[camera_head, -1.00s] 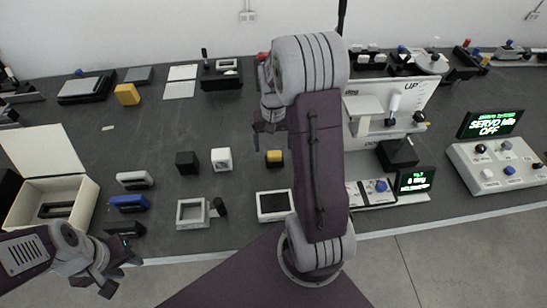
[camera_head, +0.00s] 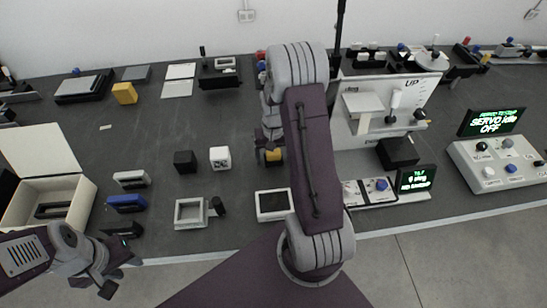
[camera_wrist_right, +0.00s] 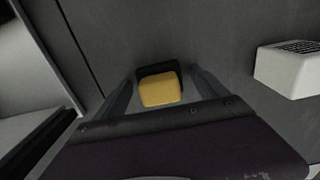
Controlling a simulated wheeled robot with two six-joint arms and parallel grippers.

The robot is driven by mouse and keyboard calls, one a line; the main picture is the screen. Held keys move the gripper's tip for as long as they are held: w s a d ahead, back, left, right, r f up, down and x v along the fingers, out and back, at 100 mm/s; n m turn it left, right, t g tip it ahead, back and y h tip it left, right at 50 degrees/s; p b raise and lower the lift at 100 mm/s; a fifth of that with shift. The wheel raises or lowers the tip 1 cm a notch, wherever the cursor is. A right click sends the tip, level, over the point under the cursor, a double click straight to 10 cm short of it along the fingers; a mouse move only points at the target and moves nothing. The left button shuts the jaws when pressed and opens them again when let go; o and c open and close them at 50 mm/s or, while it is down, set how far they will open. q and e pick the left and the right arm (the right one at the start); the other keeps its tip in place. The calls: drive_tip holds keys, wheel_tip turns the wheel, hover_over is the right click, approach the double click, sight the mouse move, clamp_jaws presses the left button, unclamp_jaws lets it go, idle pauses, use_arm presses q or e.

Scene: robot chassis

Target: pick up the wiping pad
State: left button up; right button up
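A small yellow block with a dark part (camera_head: 274,155), which I take for the wiping pad, is on the dark table near the middle of the head view. It also shows in the right wrist view as a yellow face (camera_wrist_right: 160,89) with a dark part behind it. My right gripper (camera_wrist_right: 162,76) is open, with one finger on each side of the pad. I cannot tell whether the fingers touch it. In the head view my right arm partly hides this gripper (camera_head: 270,150). My left gripper (camera_head: 117,275) is at the lower left, apart from the pad, with its fingers apart and empty.
A white cube (camera_head: 220,158) and a black cube (camera_head: 185,161) stand left of the pad. A white-framed tray (camera_head: 273,205) lies in front of it. A white device (camera_head: 405,100) stands to the right. Another yellow block (camera_head: 124,93) sits at the back left.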

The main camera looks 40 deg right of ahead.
drive_tip(key=c, duration=1.3)
drive_tip(key=shift+r, duration=0.15)
drive_tip(key=shift+r, duration=0.35)
wheel_tip(320, 180, up, 3)
drive_tip(key=shift+w+r, duration=0.1)
drive_tip(key=s+r, duration=0.2)
drive_tip(key=s, duration=0.2)
drive_tip(key=s+d+r, duration=0.1)
drive_tip(key=s+r, duration=0.1)
drive_tip(key=s, duration=0.2)
drive_tip(key=s+d+r+p, duration=0.1)
drive_tip(key=s+r, duration=0.2)
drive_tip(key=shift+s, duration=0.4)
drive_tip(key=o, duration=0.7)
drive_tip(key=shift+f, duration=0.1)
drive_tip(key=shift+c, duration=0.2)
drive_tip(key=c, duration=0.5)
